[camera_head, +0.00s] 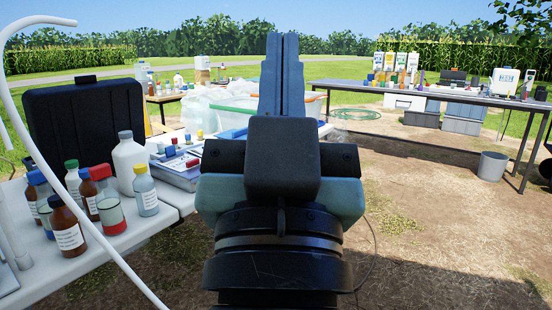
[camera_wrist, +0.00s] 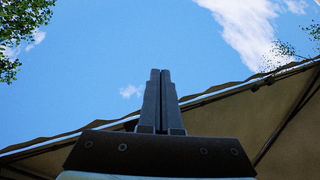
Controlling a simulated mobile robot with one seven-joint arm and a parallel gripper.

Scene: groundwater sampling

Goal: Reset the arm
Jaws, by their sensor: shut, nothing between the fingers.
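My gripper (camera_head: 283,75) is in the middle of the head view, with its fingers pointing up and pressed together. In the wrist view my gripper (camera_wrist: 160,100) also shows its two fingers side by side, shut and empty. The wrist view faces upward to blue sky, with a canopy edge (camera_wrist: 275,115) behind the fingers. My arm hides part of the white table and what lies behind it in the head view.
A white table (camera_head: 155,226) at left carries several bottles (camera_head: 108,205), a white jug (camera_head: 130,165) and a black case (camera_head: 75,125). A long table (camera_head: 450,97) with containers stands back right. A bucket (camera_head: 493,166) is on the ground. The dirt ground at right is mostly clear.

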